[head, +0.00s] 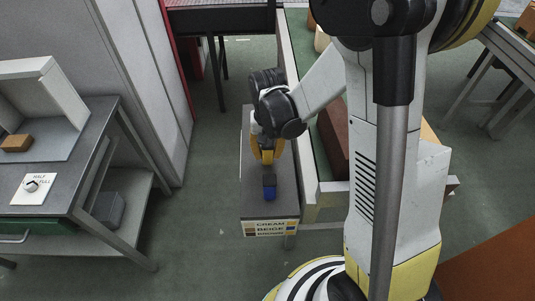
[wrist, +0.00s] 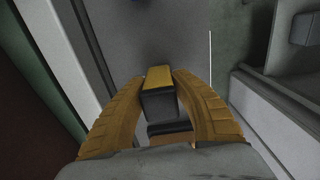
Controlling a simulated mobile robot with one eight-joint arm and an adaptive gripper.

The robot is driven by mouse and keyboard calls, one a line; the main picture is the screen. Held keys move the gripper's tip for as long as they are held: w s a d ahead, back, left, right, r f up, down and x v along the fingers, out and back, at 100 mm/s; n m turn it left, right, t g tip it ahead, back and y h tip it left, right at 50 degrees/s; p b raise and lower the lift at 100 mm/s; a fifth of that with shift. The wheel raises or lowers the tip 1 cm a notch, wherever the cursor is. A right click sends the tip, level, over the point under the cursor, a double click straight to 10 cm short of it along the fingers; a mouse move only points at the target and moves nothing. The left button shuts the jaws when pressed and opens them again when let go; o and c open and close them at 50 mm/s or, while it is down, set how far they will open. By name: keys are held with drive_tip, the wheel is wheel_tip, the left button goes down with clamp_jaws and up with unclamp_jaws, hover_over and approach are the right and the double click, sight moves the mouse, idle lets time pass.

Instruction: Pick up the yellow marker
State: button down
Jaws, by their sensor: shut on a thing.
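My gripper (head: 267,158) points down over a narrow grey stand top (head: 284,207) in the head view. In the wrist view my gripper (wrist: 159,88) has its two yellow fingers closed on the sides of a small block with a yellow face and dark grey body, which I take as the yellow marker (wrist: 158,103). In the head view a dark piece shows just below the fingers, with a blue block (head: 270,194) directly under it. I cannot tell whether the two touch, nor how high the marker is above the stand.
A bench with a reddish-brown block (head: 334,141) stands close on the right. A grey workbench (head: 85,165) with a brown block (head: 17,143) and a white card (head: 34,188) is at left. Green floor lies between.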

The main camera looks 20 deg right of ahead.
drive_tip(key=shift+r, duration=0.1)
wheel_tip(320, 180, up, 5)
drive_tip(key=p, duration=0.2)
drive_tip(key=shift+f+p, duration=0.2)
drive_tip(key=shift+p, duration=0.15)
drive_tip(key=s+d+r+p, duration=0.3)
drive_tip(key=s+d+r, duration=0.3)
drive_tip(key=d, duration=0.4)
drive_tip(key=shift+p, duration=0.3)
drive_tip(key=shift+r, duration=0.1)
drive_tip(key=c, duration=1.9)
unclamp_jaws()
drive_tip(key=shift+c, duration=0.9)
drive_tip(key=shift+w+a, duration=0.1)
